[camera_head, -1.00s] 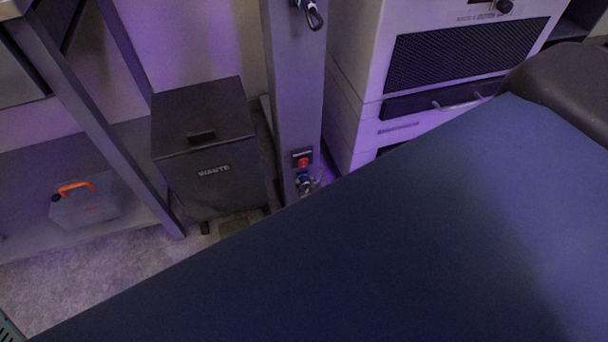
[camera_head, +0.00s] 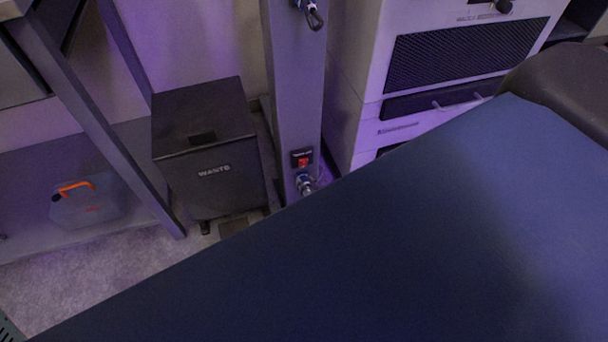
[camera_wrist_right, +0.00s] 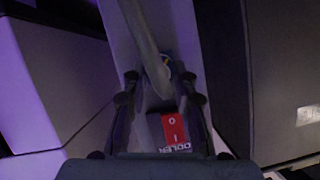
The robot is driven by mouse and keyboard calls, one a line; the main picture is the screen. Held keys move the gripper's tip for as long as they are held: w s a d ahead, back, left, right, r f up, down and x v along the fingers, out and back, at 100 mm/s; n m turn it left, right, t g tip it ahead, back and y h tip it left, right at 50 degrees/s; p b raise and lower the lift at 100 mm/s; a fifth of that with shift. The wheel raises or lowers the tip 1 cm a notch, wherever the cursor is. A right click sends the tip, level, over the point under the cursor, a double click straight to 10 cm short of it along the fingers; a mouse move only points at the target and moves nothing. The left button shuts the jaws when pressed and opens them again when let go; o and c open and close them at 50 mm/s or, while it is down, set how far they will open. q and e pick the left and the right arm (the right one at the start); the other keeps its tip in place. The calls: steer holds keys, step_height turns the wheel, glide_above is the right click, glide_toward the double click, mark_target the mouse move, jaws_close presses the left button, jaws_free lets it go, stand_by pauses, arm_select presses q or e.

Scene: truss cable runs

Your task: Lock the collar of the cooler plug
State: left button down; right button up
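The cooler plug (camera_head: 306,185) sits low on the grey truss post, just under the red switch (camera_head: 303,162). In the right wrist view, the red switch (camera_wrist_right: 174,131) shows O and I marks and a label reading upside down. A grey cable (camera_wrist_right: 146,40) runs down from the top edge in front of the plug, whose blue and yellowish ring (camera_wrist_right: 166,59) shows partly. My right gripper (camera_wrist_right: 160,82) has its fingers apart on either side of the cable end; I cannot tell whether they touch the collar. My left gripper is not in view.
A black waste bin (camera_head: 205,150) stands left of the post (camera_head: 292,80). A pale cabinet (camera_head: 345,120) stands close on its right. A shelf at left holds a clear case (camera_head: 88,203) with an orange handle. A large dark blue surface hides the lower right.

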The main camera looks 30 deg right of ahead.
steer(key=o, duration=0.5)
steer(key=shift+w, duration=0.1)
steer(key=shift+o, duration=0.2)
steer(key=shift+s+a+p, duration=0.2)
steer(key=shift+s+p, duration=0.15)
steer(key=shift+s, duration=0.5)
steer(key=shift+s+a+p, duration=0.2)
steer(key=shift+s+p, duration=0.15)
steer(key=shift+s, duration=0.45)
steer(key=shift+s+a+p, duration=0.2)
steer(key=shift+s+p, duration=0.15)
steer(key=shift+s, duration=0.5)
steer(key=shift+c, duration=0.6)
